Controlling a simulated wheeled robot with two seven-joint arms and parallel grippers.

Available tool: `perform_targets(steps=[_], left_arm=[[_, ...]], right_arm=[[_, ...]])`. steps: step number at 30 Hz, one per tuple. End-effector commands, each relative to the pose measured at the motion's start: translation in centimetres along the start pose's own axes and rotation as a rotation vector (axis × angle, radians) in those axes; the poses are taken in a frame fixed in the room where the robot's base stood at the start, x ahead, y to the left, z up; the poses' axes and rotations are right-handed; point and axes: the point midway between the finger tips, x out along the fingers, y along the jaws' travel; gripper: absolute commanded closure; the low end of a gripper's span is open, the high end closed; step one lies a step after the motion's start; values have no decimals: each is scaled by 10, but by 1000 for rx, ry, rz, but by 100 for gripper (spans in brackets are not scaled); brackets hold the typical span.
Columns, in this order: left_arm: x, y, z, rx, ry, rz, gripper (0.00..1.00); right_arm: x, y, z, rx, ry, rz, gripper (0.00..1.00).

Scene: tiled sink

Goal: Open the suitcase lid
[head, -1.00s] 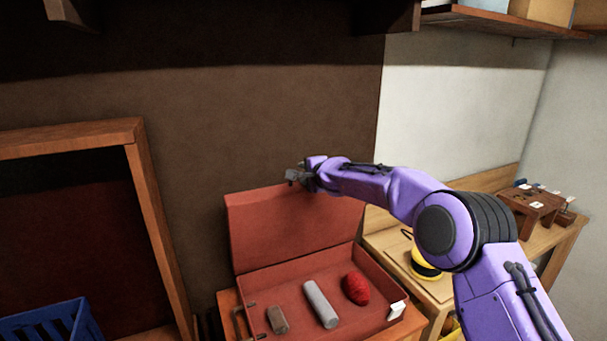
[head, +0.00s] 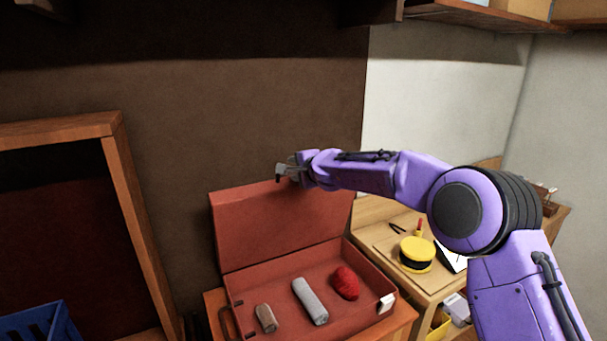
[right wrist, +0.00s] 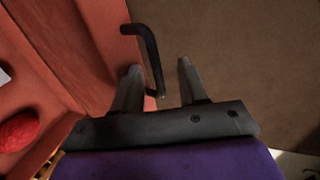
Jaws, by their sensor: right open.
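The red suitcase stands open on a wooden table, its lid (head: 275,222) raised steeply at the back and its base (head: 345,326) flat. A dark handle bar (right wrist: 148,50) on the lid's edge shows in the right wrist view. My right gripper (head: 282,172) is at the top edge of the lid. In the right wrist view its two fingers (right wrist: 158,82) are apart, and the handle's lower end lies between or just in front of them; I cannot tell whether they touch. My left gripper is out of view.
In the suitcase lie a brown block (head: 266,318), a grey cylinder (head: 310,302) and a red lump (head: 346,283). A side table with a yellow round object (head: 416,250) stands to the right. A blue crate (head: 35,325) and wooden frame (head: 130,200) are at left.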

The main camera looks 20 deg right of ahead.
Motion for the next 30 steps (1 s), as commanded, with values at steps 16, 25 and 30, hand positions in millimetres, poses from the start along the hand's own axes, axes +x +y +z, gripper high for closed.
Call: perform_targets(steps=[16, 25, 30], left_arm=[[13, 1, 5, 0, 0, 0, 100], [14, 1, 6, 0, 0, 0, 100], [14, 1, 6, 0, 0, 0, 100]], right_arm=[[-47, -1, 0, 2, 1, -3, 57], [-56, -1, 0, 1, 1, -2, 57], [-56, -2, 0, 1, 1, -2, 57]])
